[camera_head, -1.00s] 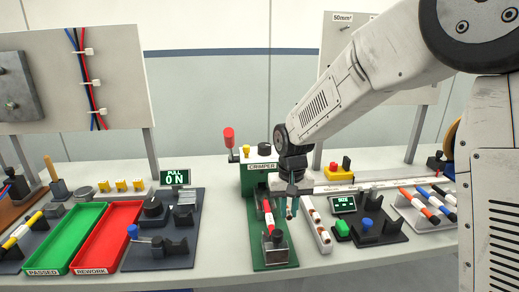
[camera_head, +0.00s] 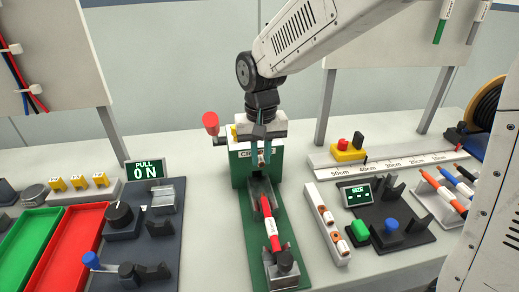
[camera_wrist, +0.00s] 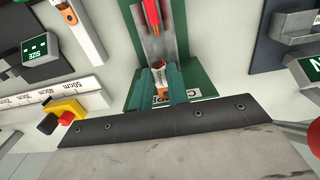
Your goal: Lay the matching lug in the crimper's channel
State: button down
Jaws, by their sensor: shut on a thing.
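My gripper (camera_head: 262,150) is over the back of the green crimper (camera_head: 240,168), fingers pointing down. In the wrist view its teal fingers (camera_wrist: 161,84) are shut on a copper lug with a white band (camera_wrist: 158,66). The lug lies in line with the crimper's grey metal channel (camera_wrist: 155,42); I cannot tell whether it touches the channel floor. A red cable with a white band (camera_head: 273,226) lies along the crimper's base in front, its near end at a grey block (camera_head: 283,265). The cable's far end shows in the wrist view (camera_wrist: 151,14), apart from the lug.
A white rack (camera_head: 341,248) with several lugs stands right of the crimper. Beside it is a dark size gauge board (camera_head: 405,238). A red-knobbed lever (camera_head: 211,124) rises at the crimper's left. A ruler (camera_head: 395,165) and a yellow block (camera_head: 347,153) lie at the back right.

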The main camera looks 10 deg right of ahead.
jog(key=shift+s+f, duration=0.15)
jog(key=shift+f, duration=3.75)
jog(key=c, duration=1.3)
grip_release()
